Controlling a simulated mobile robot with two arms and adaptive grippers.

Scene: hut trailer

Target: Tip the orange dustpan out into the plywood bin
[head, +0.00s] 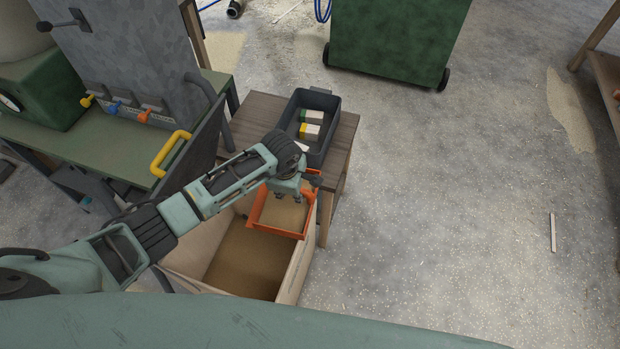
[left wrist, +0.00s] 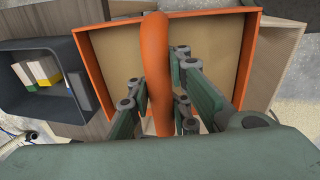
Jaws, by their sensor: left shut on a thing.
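The orange dustpan (head: 278,230) is over the far right part of the plywood bin (head: 297,272). A tan layer that looks like sawdust covers its floor, and it looks roughly level. My left gripper (head: 302,190) is shut on the dustpan's handle. In the left wrist view the orange handle (left wrist: 154,65) runs between the fingers (left wrist: 158,90), with the tan layer behind it. The bin's open top shows a brown floor or contents below; I cannot tell which. My right gripper is not in view.
A small wooden table (head: 262,108) beyond the bin holds a dark grey tray (head: 325,102) with several small blocks or boxes. A green machine bench with a yellow handle (head: 170,153) stands at left. A green wheeled cabinet (head: 395,40) stands behind. The floor at right is mostly clear.

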